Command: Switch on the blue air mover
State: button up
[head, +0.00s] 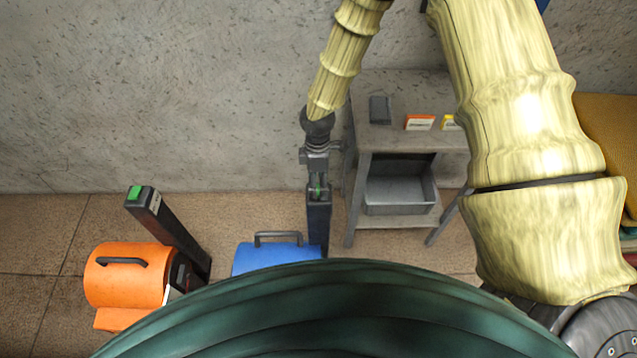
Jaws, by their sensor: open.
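The blue air mover (277,255) stands on the floor at the lower middle, with a dark handle on top. Its lower part is hidden behind my own teal body. A dark upright post (318,222) stands at its right side, with a bit of green (317,191) showing at its top. My gripper (317,182) points down right over the top of this post. It is open and looks empty, with the green between or just below its fingertips. I cannot tell whether it touches the post.
An orange air mover (125,277) with a dark post topped by a green switch (135,192) stands at left. A grey table (385,148) holding a dark block and small boxes, with a grey bin (400,190) below, stands close right of my gripper. A wall is behind.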

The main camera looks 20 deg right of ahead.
jog(key=shift+s+f, duration=0.1)
jog(key=shift+f, duration=0.35)
jog(key=shift+c, duration=0.4)
jog(key=c, duration=0.9)
jog(key=shift+c, duration=0.2)
jog(key=shift+s+a+f+t+h+b, duration=0.2)
jog(key=shift+s+t+h+b, duration=0.1)
jog(key=shift+t+b, duration=0.7)
jog(key=shift+s+r+t+b, duration=0.15)
jog(key=shift+t+b, duration=0.15)
jog(key=shift+b, duration=0.45)
